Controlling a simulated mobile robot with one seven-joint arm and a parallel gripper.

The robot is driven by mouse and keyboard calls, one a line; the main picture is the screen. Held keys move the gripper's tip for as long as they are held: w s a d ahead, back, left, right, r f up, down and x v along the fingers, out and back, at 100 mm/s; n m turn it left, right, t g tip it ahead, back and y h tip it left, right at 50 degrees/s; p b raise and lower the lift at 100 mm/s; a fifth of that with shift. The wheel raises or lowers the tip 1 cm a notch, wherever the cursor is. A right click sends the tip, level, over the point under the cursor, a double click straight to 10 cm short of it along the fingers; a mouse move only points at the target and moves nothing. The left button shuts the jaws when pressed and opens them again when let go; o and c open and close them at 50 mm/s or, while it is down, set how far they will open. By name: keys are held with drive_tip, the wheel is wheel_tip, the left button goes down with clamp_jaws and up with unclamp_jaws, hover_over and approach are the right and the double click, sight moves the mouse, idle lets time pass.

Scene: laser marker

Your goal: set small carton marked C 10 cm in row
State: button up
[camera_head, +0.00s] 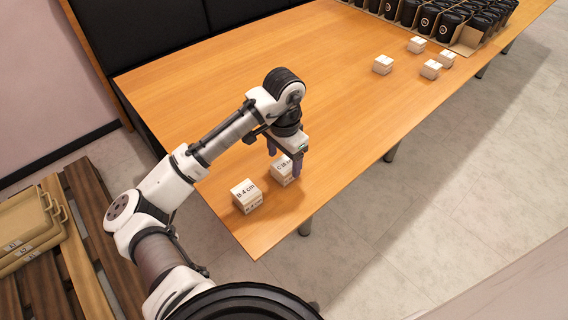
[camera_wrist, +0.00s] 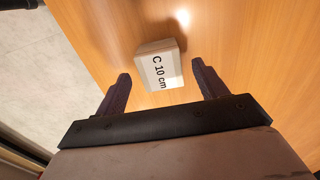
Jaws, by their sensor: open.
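The small white carton marked C 10 cm (camera_head: 281,172) sits on the wooden table near its front left corner, partly hidden by my gripper in the head view. It also shows in the wrist view (camera_wrist: 160,68), its label facing up. My gripper (camera_head: 285,160) is open. In the wrist view its two dark fingers (camera_wrist: 160,82) stand to either side of the carton, with clear gaps and nothing held. The carton lies slightly beyond the fingertips in that view. A carton marked B 4 cm (camera_head: 246,196) stands just left of and nearer than the C carton.
Several small white cartons (camera_head: 383,64) stand toward the table's far right, by an open cardboard tray (camera_head: 468,40) of dark cups. The table (camera_head: 330,90) is clear between. A pallet (camera_head: 95,235) with tan trays (camera_head: 30,232) lies at left.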

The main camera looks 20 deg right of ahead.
sight(284, 164)
wheel_tip(284, 164, up, 9)
drive_tip(key=shift+r, duration=0.15)
